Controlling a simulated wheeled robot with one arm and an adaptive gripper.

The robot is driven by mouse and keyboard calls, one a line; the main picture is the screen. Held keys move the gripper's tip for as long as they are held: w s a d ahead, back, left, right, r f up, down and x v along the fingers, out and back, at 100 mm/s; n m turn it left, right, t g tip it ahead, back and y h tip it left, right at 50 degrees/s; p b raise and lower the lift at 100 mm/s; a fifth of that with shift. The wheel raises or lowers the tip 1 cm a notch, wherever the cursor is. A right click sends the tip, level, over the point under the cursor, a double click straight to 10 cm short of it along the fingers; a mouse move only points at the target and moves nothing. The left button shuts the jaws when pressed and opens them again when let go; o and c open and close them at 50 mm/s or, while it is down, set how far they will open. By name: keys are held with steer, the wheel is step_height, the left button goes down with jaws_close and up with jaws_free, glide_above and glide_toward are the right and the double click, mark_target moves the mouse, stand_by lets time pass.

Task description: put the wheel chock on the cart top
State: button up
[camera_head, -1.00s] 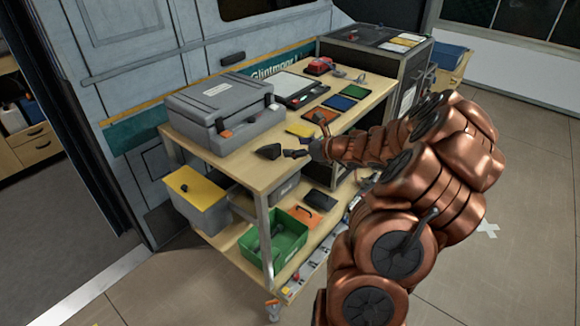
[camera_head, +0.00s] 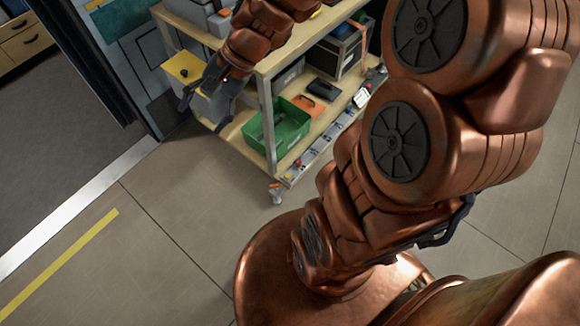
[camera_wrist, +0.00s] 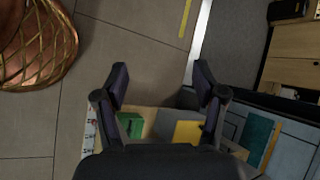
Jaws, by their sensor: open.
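My gripper (camera_head: 204,108) is open and empty in the head view, out past the left front side of the cart and beside its upper level. In the wrist view my gripper (camera_wrist: 160,84) shows both fingers spread, with bare floor between them. The cart top (camera_head: 285,62) is cut off by the upper picture edge, and my arm covers much of what shows. The wheel chock is not visible now. A dark wedge, likely the chock, lay on the cart top near its front corner in the earlier head view.
The lower shelf holds a green bin (camera_head: 293,122), a yellow-lidded grey box (camera_head: 183,68) and an orange item (camera_head: 306,103). The green bin also shows in the wrist view (camera_wrist: 130,124). Open tiled floor (camera_head: 165,235) lies in front, with a yellow line (camera_head: 62,262) at left.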

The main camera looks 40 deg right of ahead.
steer(key=s+d+n+g+h, duration=0.2)
steer(key=s+d+n+h, duration=0.1)
steer(key=s, duration=0.7)
steer(key=s+d+f+n+g+h, duration=0.1)
steer(key=s+d+n+h, duration=0.2)
steer(key=s+n, duration=0.4)
steer(key=shift+s+f+g+h, duration=0.35)
steer(key=shift+s+h, duration=0.55)
steer(key=shift+s, duration=0.55)
steer(key=shift+r, duration=0.2)
step_height(320, 180, up, 8)
steer(key=p, duration=0.8)
steer(key=shift+r+p, duration=0.2)
steer(key=shift+p, duration=0.15)
steer(key=shift+c, duration=0.2)
